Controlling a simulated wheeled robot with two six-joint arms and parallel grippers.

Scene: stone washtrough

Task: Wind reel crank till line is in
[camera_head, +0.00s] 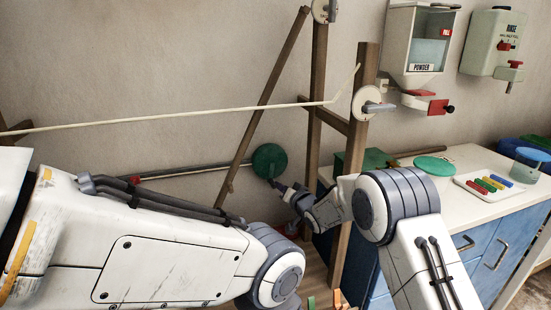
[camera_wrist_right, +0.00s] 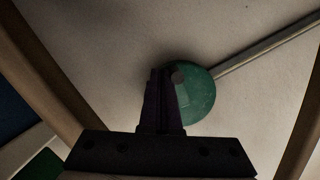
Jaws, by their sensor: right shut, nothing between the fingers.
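A round green disc (camera_head: 269,160), which looks like the reel crank's wheel, stands near the wall at the end of a grey bar. In the right wrist view the disc (camera_wrist_right: 197,100) is partly behind my fingers, and a small grey knob (camera_wrist_right: 178,77) shows beside the fingertips. My right gripper (camera_head: 276,184) is just below the disc, shut and empty; whether it touches the knob is unclear. A cream line (camera_head: 170,119) stretches from the left to the wooden frame and bends up there. My left arm crosses the lower left; its gripper is out of view.
The wooden frame (camera_head: 358,150) carries a white disc with a grey handle (camera_head: 372,104). A white counter (camera_head: 470,165) over blue cabinets is at right, with a tray of coloured sticks (camera_head: 490,187). A powder dispenser (camera_head: 420,50) hangs above. Open wall lies behind the line.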

